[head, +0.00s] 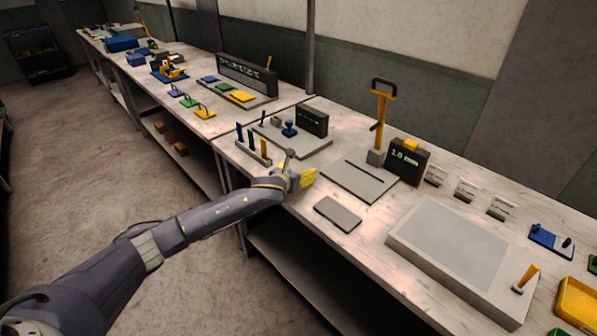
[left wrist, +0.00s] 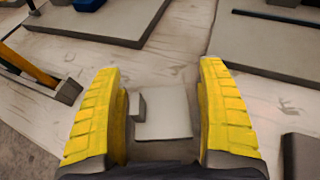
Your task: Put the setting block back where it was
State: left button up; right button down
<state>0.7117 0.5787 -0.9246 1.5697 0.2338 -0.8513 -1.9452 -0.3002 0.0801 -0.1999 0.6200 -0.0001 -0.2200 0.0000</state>
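A pale grey stepped block, taken to be the setting block (left wrist: 165,120), sits between the two yellow fingers of my left gripper (left wrist: 163,95) in the left wrist view. My right gripper is not in view.
A rack of coloured posts (head: 254,152) stands left of my gripper. A plate with a blue-knobbed part (head: 305,145) lies behind it. A flat grey pad (head: 338,214) lies at the front. A display reading 1.0 mm (head: 407,162) stands beside a tall yellow-handled tool (head: 381,115).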

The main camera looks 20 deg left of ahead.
pick_arm(q)
jog(key=shift+s+r, duration=0.1)
jog(key=shift+r, duration=0.1)
jog(key=v, duration=1.1)
jog(key=shift+s+a, duration=0.1)
jog(key=shift+s, duration=0.3)
